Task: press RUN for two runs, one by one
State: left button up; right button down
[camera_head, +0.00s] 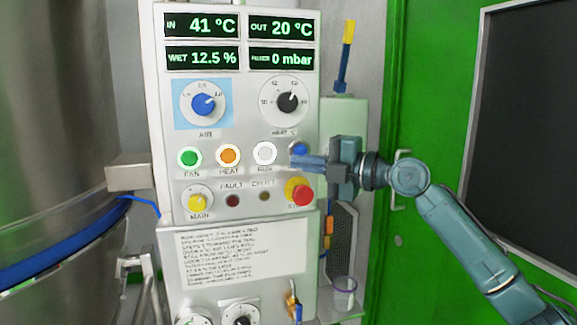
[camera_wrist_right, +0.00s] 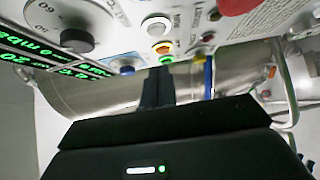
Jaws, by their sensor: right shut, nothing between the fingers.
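The white RUN button (camera_head: 265,153) is on the control panel (camera_head: 240,132), right of the orange HEAT button (camera_head: 228,155) and the green FAN button (camera_head: 189,157). A blue button (camera_head: 299,149) is right of RUN; its label is hidden behind my gripper. My right gripper (camera_head: 293,162) is shut and empty, its tips just right of RUN and over the blue button's lower edge. I cannot tell whether it touches the panel. The right wrist view shows the dark fingers (camera_wrist_right: 157,82), the white button (camera_wrist_right: 157,27) and the orange one (camera_wrist_right: 162,48). My left gripper is out of view.
Displays (camera_head: 201,58) read IN 41 °C, OUT 20 °C, WET 12.5 %, 0 mbar. A blue AIR dial (camera_head: 203,104), a black HEAT dial (camera_head: 287,102) and a red stop knob (camera_head: 299,191) are close by. A steel vessel (camera_head: 55,130) stands left; a green door (camera_head: 430,70) is right.

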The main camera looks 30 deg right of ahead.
pick_arm(q)
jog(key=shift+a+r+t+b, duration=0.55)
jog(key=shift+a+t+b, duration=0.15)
jog(key=shift+b, duration=0.15)
pick_arm(e)
jog(key=v, duration=0.5)
jog(key=shift+s, duration=0.1)
jog(key=shift+a, duration=0.1)
